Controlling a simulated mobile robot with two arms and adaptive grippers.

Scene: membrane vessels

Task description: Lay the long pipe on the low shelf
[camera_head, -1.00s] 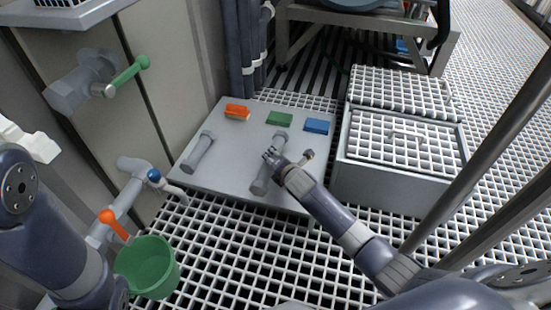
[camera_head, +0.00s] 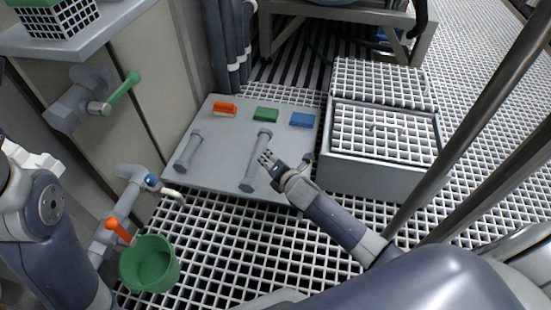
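The long pipe (camera_head: 255,165) is grey with wider ends and lies on the low grey shelf (camera_head: 220,145), towards its right side. A second, shorter grey pipe (camera_head: 187,151) lies on the shelf's left side. My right gripper (camera_head: 286,160) is just right of the long pipe's middle. Its fingers are spread, with one tip close to the pipe and the other further right. It looks open and empty; whether a fingertip touches the pipe cannot be told. My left arm is at the left edge, and its gripper is out of view.
Orange (camera_head: 225,108), green (camera_head: 265,114) and blue (camera_head: 302,119) blocks lie along the shelf's back. A grate-topped grey box (camera_head: 372,175) stands right of the shelf. A green bucket (camera_head: 150,264) and an orange-handled tap (camera_head: 119,230) are front left. Grated floor lies in front.

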